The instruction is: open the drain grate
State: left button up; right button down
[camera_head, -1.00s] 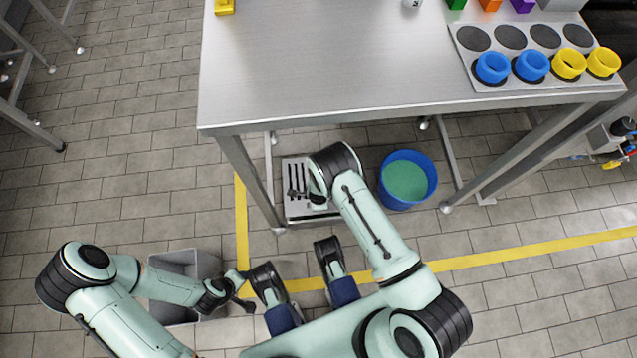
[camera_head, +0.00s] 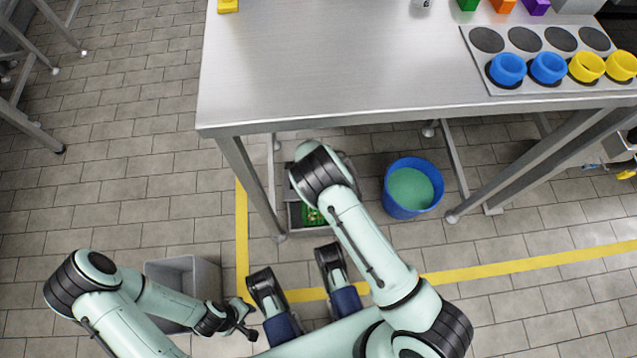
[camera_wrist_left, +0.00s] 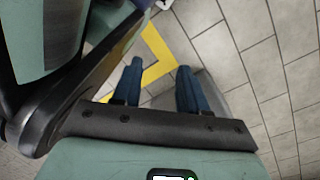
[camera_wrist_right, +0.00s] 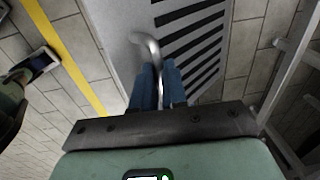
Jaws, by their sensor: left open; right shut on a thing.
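The drain grate (camera_wrist_right: 205,48) is a grey plate with dark slots and a curved metal handle (camera_wrist_right: 147,44), seen close up in the right wrist view. My right gripper (camera_wrist_right: 160,76) is shut on that handle. In the head view my right arm hides the gripper and most of the grate. The drain opening (camera_head: 293,217) shows below the arm, partly uncovered, with something green (camera_head: 312,215) inside. My left gripper (camera_head: 240,323) is open and empty at the lower left, away from the drain; its spread fingers also show in the left wrist view (camera_wrist_left: 158,85).
A steel table (camera_head: 330,70) stands over the drain, with a leg (camera_head: 250,185) just left of it. A blue bucket (camera_head: 411,208) holding green stuff stands to the right. A grey bin (camera_head: 205,278) is near my left arm. Yellow floor lines (camera_head: 480,271) run nearby.

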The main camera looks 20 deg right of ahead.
jog(key=shift+w+d, duration=0.3)
jog(key=c, duration=1.2)
grip_release()
jog(key=shift+o, duration=0.2)
jog(key=shift+a, duration=0.1)
jog(key=shift+r, duration=0.2)
pick_arm(q)
jog(key=w+r+t+p, duration=0.2)
jog(key=w+r, duration=0.1)
jog(key=w, duration=0.2)
jog(key=shift+w+d+r+p, duration=0.15)
jog(key=shift+d+r+p, duration=0.1)
jog(key=shift+d+p, duration=0.15)
pick_arm(e)
jog(key=r, duration=0.7)
jog(key=shift+s, duration=0.35)
jog(key=shift+a, duration=0.1)
